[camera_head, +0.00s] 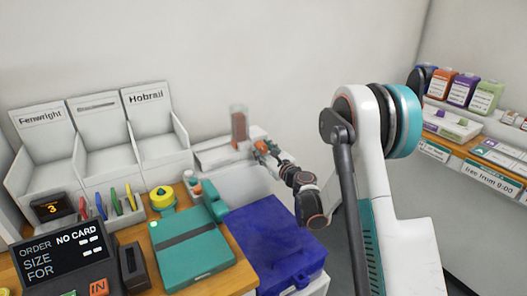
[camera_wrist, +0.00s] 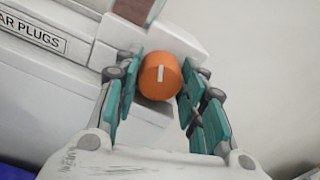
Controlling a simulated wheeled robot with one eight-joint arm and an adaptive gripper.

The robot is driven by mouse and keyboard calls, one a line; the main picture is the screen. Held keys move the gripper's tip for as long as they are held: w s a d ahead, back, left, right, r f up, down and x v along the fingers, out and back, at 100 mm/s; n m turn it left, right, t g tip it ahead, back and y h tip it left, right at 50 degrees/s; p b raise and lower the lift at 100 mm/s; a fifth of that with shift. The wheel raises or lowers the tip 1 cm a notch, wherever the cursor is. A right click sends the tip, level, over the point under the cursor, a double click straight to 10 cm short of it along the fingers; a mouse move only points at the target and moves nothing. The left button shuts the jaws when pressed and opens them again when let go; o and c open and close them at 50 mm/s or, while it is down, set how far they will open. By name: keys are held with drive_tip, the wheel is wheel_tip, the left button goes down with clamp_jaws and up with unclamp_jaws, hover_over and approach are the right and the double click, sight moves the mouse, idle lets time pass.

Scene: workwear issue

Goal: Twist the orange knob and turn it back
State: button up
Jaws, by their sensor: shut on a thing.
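The orange knob (camera_wrist: 160,76) is round with a white line on its face, and the line stands nearly upright in the wrist view. It sits on the front of the white ear plug dispenser (camera_wrist: 75,75). In the head view the dispenser's clear tube (camera_head: 239,125) with brown contents stands by the wall. My gripper (camera_wrist: 159,84) has its teal-padded fingers on both sides of the knob and is shut on it. In the head view my gripper (camera_head: 268,151) reaches the dispenser from the right and hides most of the knob.
A shelf of bottles (camera_head: 460,92) is at the right.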

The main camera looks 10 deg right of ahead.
drive_tip(key=shift+n, duration=1.2)
drive_tip(key=o, duration=1.1)
drive_tip(key=shift+c, duration=0.2)
drive_tip(key=shift+s, duration=0.1)
drive_tip(key=v, duration=1.2)
